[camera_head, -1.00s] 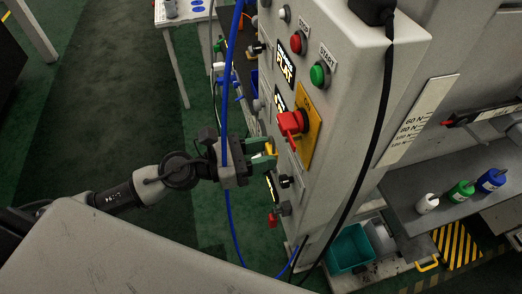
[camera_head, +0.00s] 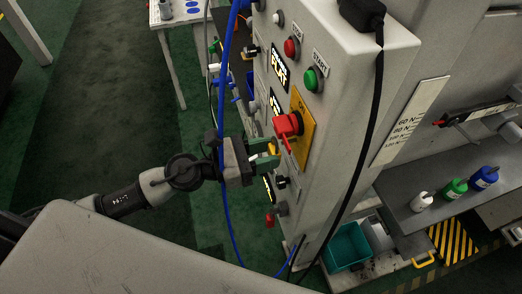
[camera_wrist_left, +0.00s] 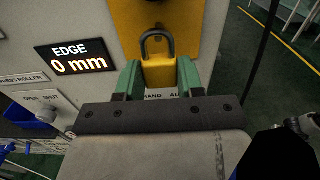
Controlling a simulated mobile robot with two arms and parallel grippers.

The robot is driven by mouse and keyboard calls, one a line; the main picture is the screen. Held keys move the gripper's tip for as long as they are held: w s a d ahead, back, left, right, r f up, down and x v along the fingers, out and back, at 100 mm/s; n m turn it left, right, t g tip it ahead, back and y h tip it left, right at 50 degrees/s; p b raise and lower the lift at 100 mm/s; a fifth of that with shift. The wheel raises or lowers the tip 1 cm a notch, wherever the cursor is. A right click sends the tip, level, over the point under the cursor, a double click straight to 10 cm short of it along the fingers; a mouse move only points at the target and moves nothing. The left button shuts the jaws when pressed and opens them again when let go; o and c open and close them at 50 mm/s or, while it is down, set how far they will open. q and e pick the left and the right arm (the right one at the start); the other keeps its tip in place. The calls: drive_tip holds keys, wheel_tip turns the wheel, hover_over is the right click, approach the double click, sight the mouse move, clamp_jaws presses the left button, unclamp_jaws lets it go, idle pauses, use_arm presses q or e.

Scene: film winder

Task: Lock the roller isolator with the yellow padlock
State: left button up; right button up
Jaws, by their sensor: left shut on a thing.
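The red roller isolator handle (camera_head: 287,125) sits on a yellow plate (camera_head: 303,118) on the side of the grey machine cabinet. My left gripper (camera_head: 268,154) is just below and left of the handle, its green fingers pointing at the panel. It is shut on the yellow padlock (camera_wrist_left: 159,72), held upright between the two fingertips (camera_wrist_left: 159,82) with its dark shackle up. The shackle shows against the yellow plate (camera_wrist_left: 190,20) in the left wrist view. Only a small part of the padlock (camera_head: 272,147) shows in the head view. The right gripper is not in view.
A red STOP button (camera_head: 292,47) and a green START button (camera_head: 310,78) sit above. A black knob (camera_head: 281,182) is just below the gripper. A blue hose (camera_head: 223,90) hangs across by my left wrist. A black cable (camera_head: 365,150) runs down the cabinet's right face.

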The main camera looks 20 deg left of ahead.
use_arm(q)
drive_tip(key=shift+w+d+p, duration=0.4)
drive_tip(key=shift+d+p, duration=0.1)
drive_tip(key=shift+d, duration=0.1)
drive_tip(key=shift+f, duration=0.15)
drive_tip(key=shift+d, duration=0.15)
idle(0.7)
drive_tip(key=shift+w+d+p, duration=0.4)
drive_tip(key=shift+w+d, duration=0.05)
drive_tip(key=shift+d, duration=0.15)
drive_tip(key=shift+f, duration=0.2)
idle(0.4)
